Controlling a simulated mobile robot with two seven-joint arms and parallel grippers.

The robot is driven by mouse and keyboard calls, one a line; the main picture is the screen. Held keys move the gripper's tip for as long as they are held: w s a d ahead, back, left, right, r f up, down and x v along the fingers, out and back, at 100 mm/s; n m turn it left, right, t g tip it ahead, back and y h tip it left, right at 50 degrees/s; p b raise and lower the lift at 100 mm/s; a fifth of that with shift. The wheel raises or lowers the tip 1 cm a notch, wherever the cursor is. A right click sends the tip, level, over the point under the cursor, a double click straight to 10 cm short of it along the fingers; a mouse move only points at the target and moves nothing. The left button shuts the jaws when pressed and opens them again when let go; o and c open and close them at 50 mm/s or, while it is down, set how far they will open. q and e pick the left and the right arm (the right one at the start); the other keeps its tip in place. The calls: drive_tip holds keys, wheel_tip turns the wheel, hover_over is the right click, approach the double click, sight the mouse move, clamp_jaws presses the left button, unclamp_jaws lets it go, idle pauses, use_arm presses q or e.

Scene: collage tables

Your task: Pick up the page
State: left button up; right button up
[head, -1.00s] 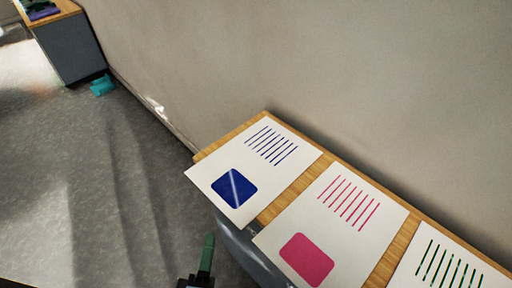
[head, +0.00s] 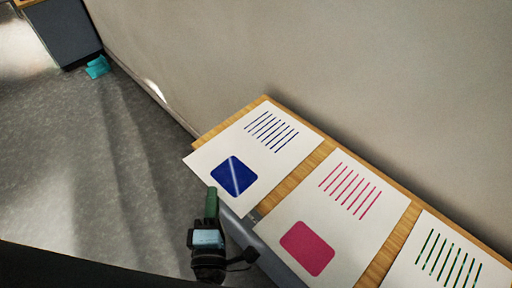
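Three white pages lie in a row on a narrow wooden table. The left page (head: 273,161) has blue lines and a blue rounded square. The middle page (head: 310,208) has pink lines and a pink square. The right page (head: 412,262) has green lines and is cut off by the picture's edge. The left and middle pages stick out past the table's front edge. My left gripper (head: 212,201) is at the front of the left page, its green finger close to the page's front edge. I cannot tell whether it touches or how far apart the fingers are. My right gripper is not in view.
The wooden table (head: 291,184) stands against a plain grey wall (head: 330,60). A grey cabinet (head: 62,32) stands at the far left, with a teal object (head: 97,67) on the floor by it. The grey floor (head: 100,160) left of the table is clear.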

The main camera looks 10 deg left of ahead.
use_arm(q)
drive_tip(key=w, duration=0.4)
drive_tip(key=shift+w+a+r, duration=0.2)
clamp_jaws()
